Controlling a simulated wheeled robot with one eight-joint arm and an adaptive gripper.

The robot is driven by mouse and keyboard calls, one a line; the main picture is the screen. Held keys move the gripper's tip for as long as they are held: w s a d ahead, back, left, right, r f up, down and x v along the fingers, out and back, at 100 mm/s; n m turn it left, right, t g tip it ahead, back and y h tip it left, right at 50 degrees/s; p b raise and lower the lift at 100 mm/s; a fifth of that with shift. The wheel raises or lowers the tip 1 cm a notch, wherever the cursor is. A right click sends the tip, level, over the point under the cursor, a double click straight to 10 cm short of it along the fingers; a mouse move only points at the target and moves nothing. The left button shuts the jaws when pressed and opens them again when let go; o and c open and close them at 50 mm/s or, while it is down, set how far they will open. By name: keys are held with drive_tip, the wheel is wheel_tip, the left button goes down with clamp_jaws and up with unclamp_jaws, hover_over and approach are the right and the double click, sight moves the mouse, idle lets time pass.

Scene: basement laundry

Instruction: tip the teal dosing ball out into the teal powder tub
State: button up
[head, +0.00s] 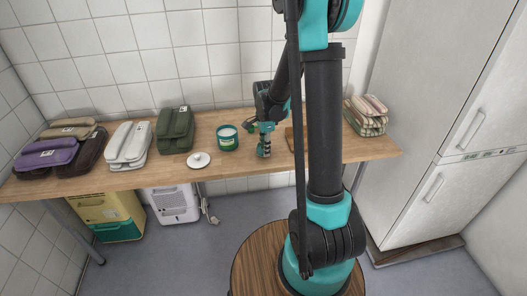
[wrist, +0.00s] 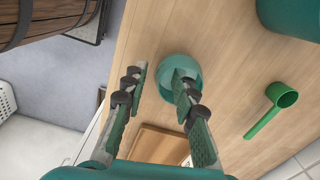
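The teal dosing ball (wrist: 193,68) stands on the wooden counter in the wrist view, its round opening facing the camera. My gripper (wrist: 160,73) is open around the ball's near wall: one finger is outside to the left, the other overlaps the opening. I cannot tell how deep that finger is. In the head view my gripper (head: 265,147) is low over the counter, and I cannot make out the ball there. The teal powder tub (head: 228,143) stands open with white powder inside, left of my gripper. Its side shows at the wrist view's top right (wrist: 290,18).
A green scoop (wrist: 270,115) lies near the ball. A white lid (head: 199,160) lies left of the tub. A wooden board (wrist: 152,146) is beside my gripper. Folded bundles, including a dark green one (head: 175,133), stand further left. Striped cloths (head: 367,115) are at right.

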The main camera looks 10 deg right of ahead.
drive_tip(key=shift+f, duration=0.65)
drive_tip(key=shift+c, duration=0.4)
clamp_jaws()
drive_tip(key=shift+r, duration=0.1)
